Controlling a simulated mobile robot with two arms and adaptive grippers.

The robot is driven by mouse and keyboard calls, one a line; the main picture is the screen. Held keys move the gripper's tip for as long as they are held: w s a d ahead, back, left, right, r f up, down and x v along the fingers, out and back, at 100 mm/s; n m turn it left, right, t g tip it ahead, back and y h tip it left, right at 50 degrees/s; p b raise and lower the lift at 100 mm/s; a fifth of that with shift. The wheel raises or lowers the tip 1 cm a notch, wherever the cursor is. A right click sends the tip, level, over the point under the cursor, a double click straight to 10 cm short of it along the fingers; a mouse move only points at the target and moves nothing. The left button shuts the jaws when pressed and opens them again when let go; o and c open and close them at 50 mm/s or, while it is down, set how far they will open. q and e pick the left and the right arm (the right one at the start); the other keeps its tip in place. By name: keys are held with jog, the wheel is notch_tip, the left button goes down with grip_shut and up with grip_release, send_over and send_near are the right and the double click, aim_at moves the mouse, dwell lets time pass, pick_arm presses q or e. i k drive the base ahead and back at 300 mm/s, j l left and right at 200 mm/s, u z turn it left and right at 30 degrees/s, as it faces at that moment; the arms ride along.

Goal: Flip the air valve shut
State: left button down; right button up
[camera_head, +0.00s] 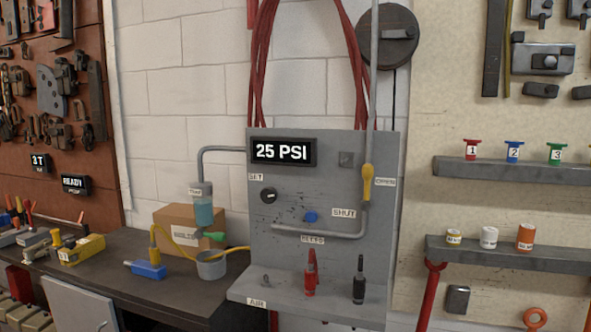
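A grey panel (330,190) stands against the wall with pipes on it. A yellow valve handle (367,183) sits upright in line with the vertical pipe at the panel's right side. A label reading OPEN (385,182) is right beside the handle. A label reading SHUT (343,212) is lower and to its left. A label reading AIR (257,302) is on the front edge of the panel's shelf, below a small metal toggle (266,281). The display (283,152) reads 25 PSI. Neither of my grippers is in view.
A black knob (268,195) and a blue button (311,217) are on the panel. Red (310,275) and black (359,280) tools stand upright on its shelf. A cluttered dark bench (200,294) is at left; wall shelves (500,168) are at right. Red hoses (262,70) hang above.

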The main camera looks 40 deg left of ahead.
aim_at(368, 171)
jog(key=i+j+u, duration=0.2)
jog(key=i+u, duration=0.25)
jog(key=i+j+u, duration=0.1)
jog(key=i+u, duration=0.3)
jog(key=i+j+u, duration=0.05)
